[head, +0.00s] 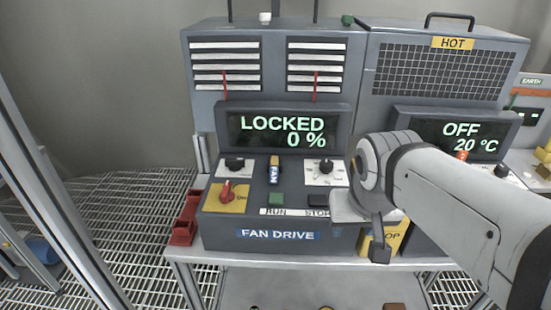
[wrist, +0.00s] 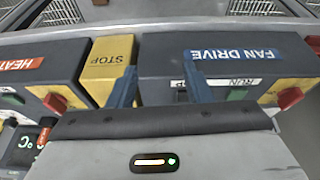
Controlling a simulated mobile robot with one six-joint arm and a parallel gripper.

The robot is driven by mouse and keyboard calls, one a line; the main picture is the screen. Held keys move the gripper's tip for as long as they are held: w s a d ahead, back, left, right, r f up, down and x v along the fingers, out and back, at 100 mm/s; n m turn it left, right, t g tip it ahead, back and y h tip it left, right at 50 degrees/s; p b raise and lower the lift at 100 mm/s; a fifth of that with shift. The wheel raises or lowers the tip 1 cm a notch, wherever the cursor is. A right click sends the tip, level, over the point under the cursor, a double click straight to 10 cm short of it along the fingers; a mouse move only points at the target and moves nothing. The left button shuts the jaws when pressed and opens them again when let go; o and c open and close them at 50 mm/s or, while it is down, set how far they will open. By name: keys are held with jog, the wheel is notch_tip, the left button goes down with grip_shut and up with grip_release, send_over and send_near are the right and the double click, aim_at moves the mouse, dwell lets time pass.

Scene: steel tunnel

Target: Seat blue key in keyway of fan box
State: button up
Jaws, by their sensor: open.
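The grey fan box (head: 225,235) bears a blue FAN DRIVE label, and its display (head: 283,132) reads LOCKED 0 %. A small blue-and-yellow piece marked FAN (head: 274,172) is on its sloped panel; I cannot tell whether this is the key or a label at the keyway. I cannot make out a separate blue key. My gripper (head: 378,250) is in front of the yellow STOP box, right of the fan box. In the wrist view my gripper (wrist: 161,82) has its two fingers apart with nothing between them, over the gap region between the STOP box and fan box.
The yellow STOP box (wrist: 106,70) stands between the fan box and the heater box (wrist: 48,72). The heater display (head: 455,135) reads OFF 20 °C. A red holder (head: 183,225) is left of the fan box. A red switch (head: 227,190) sticks up from the panel.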

aim_at(274, 171)
jog(key=w+a+b, duration=0.1)
jog(key=w+b, duration=0.2)
jog(key=w+a+f+t+b, duration=0.1)
jog(key=w+a+b, duration=0.1)
jog(key=w, duration=0.1)
jog(key=w+a+t+b, duration=0.1)
jog(key=w+a+b, duration=0.1)
jog(key=w+b, duration=0.1)
jog(key=shift+w+a+f+b, duration=0.15)
jog(key=shift+w+a+b, duration=0.1)
jog(key=shift+w+b, duration=0.05)
jog(key=w+a+b, duration=0.2)
jog(key=a+b, duration=0.1)
jog(key=w+a+r+t+b, duration=0.1)
jog(key=w+a+b, duration=0.2)
jog(key=w+a+r+t+b, duration=0.1)
jog(key=w+a+b, duration=0.2)
jog(key=shift+a, duration=0.35)
jog(key=shift+w+a, duration=0.1)
jog(key=shift+w, duration=0.05)
jog(key=b+x, duration=0.1)
jog(key=x, duration=0.6)
jog(key=shift+w, duration=0.25)
grip_shut()
